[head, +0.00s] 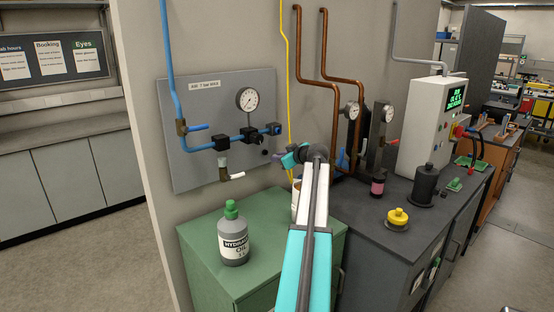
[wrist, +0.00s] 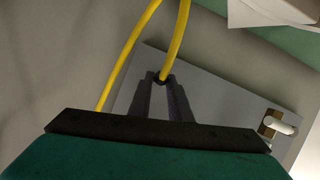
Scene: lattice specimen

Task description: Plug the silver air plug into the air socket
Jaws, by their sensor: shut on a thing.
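My gripper (head: 288,158) is in front of the right lower edge of the grey air panel (head: 205,100) in the head view. In the wrist view its two dark fingers (wrist: 162,82) are shut on the dark end of a yellow hose (wrist: 175,42). The silver of the air plug does not show clearly; the fingers hide most of that end. The panel carries a blue pipe, a gauge (head: 247,98) and black fittings (head: 272,129) at the right end of the pipe. I cannot tell surely which fitting is the air socket. A gap between plug and panel cannot be judged.
A green cabinet (head: 200,250) bears a hydraulic oil bottle (head: 233,238) below the panel. A brass valve with a white handle (head: 235,176) sticks out low on the panel.

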